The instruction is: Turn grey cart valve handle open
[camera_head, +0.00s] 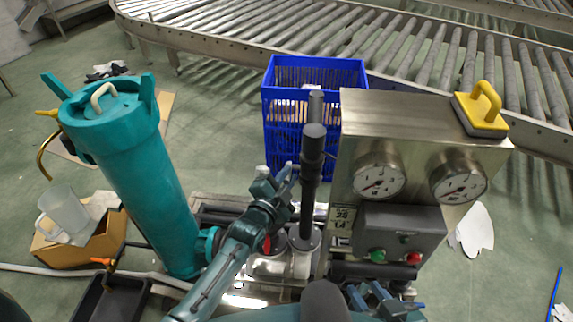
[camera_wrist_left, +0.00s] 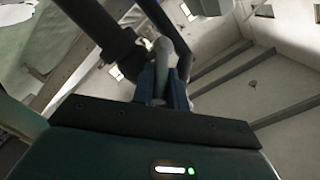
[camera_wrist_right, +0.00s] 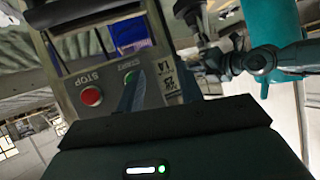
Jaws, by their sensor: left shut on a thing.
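The grey valve handle shows in the left wrist view as a light grey rounded lever (camera_wrist_left: 163,52) between the two blue fingers. In the head view a small grey end (camera_head: 262,170) sticks up at my left gripper (camera_head: 284,180). My left gripper is shut on this handle, beside the dark vertical pipe (camera_head: 313,150) of the cart. The gripper hides most of the handle and the valve body. My right gripper (camera_head: 376,298) is low in front of the control box, its fingers apart with nothing seen between them. Its fingers also show in the right wrist view (camera_wrist_right: 160,90).
The steel gauge panel (camera_head: 415,115) stands right of the pipe, with a control box (camera_head: 398,228) carrying green and red buttons. A teal canister (camera_head: 140,175) stands left. A blue crate (camera_head: 268,105) and roller conveyor (camera_head: 400,45) lie behind.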

